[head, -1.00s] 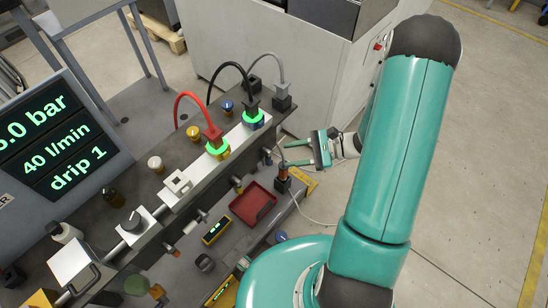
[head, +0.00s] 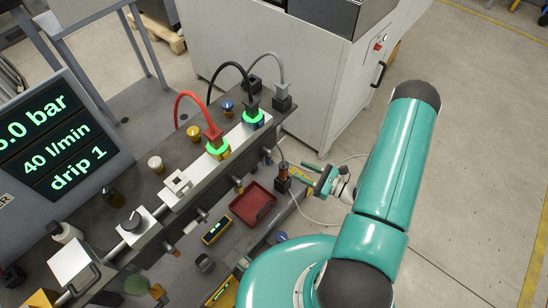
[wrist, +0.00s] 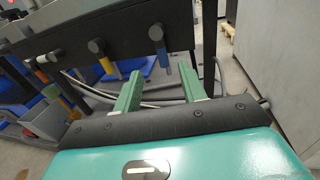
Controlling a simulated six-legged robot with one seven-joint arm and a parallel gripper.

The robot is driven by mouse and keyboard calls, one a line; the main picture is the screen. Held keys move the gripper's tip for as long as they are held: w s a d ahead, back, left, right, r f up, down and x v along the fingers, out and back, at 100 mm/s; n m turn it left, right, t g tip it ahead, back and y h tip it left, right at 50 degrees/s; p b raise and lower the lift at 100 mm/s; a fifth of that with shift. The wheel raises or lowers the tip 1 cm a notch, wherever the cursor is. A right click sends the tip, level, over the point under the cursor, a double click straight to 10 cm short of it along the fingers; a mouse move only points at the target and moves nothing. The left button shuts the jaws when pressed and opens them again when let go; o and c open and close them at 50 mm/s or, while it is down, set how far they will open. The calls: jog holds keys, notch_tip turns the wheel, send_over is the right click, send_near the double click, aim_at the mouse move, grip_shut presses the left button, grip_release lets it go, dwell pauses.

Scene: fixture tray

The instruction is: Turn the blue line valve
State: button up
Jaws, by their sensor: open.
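The blue line valve has a blue lever (wrist: 166,63) hanging down from a black round hub (wrist: 156,33) in the wrist view. In the head view it appears as the rightmost valve (head: 267,155) on the bench's front face, small and hard to make out. My gripper (head: 307,172) is open and empty, off the bench's right end, with its fingers pointing left. In the wrist view my gripper (wrist: 161,72) has its two green fingers apart, and the blue lever appears between their tips, beyond them. I see no contact with the lever.
Other valves with an orange-yellow lever (wrist: 108,65) and an orange lever (wrist: 42,76) sit to the left. A soldering-iron-like tool in a stand (head: 283,178) is near my fingertips. A red tray (head: 247,208) lies on the lower shelf. A grey cabinet (head: 300,70) stands behind.

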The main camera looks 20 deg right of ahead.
aim_at(267, 156)
jog(key=x, duration=1.2)
grip_shut()
